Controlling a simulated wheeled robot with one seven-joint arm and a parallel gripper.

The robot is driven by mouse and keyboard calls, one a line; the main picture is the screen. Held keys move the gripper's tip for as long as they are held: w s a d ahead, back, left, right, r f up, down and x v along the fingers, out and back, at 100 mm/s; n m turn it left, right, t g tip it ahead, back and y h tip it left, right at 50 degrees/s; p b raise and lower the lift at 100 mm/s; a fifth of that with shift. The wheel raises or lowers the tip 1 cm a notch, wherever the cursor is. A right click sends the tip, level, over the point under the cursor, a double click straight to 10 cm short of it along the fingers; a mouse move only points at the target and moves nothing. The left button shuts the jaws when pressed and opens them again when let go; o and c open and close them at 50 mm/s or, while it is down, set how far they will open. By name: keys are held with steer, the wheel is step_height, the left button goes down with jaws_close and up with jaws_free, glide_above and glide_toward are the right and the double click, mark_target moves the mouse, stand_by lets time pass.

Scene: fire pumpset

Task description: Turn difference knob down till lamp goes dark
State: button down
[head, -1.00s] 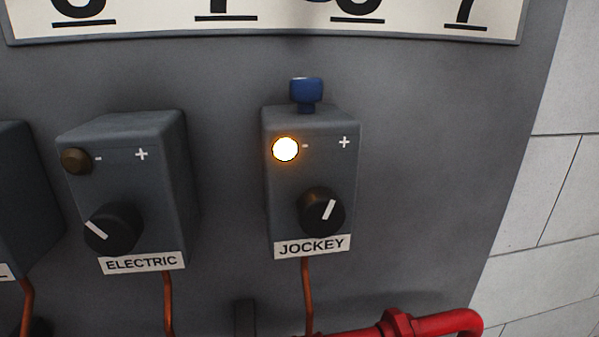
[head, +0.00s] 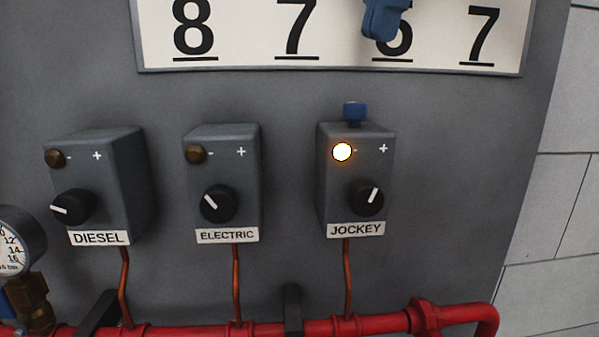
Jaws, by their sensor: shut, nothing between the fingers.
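The JOCKEY switch box (head: 333,200) is a grey box at right of centre. Its round lamp (head: 342,152) glows bright white-orange. A small blue knob (head: 355,112) stands on top of the box. The pictures do not label either knob as the difference knob. My blue gripper (head: 381,28) is shut and empty at the top edge, in front of the number sign and above the box, apart from both knobs. Most of my gripper is out of frame.
The ELECTRIC box (head: 250,200) and DIESEL box (head: 125,185) stand left, both with dark lamps. Copper tubes run down to a red pipe (head: 385,324). A pressure gauge (head: 18,245) is at lower left. The panel right of the JOCKEY box is clear.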

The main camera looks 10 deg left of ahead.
steer(key=b, duration=0.4)
glide_above(368, 131)
steer(key=f, duration=0.4)
steer(key=shift+s+d+f, duration=0.25)
steer(key=shift+s+f, duration=0.15)
steer(key=shift+f+p, duration=0.45)
steer(key=shift+f, duration=0.65)
steer(key=shift+d, duration=0.1)
steer(key=shift+w+p, duration=0.25)
steer(key=shift+p, duration=0.05)
steer(key=shift+r+p, duration=0.1)
steer(key=shift+p, duration=1.25)
steer(key=shift+s+d, duration=0.1)
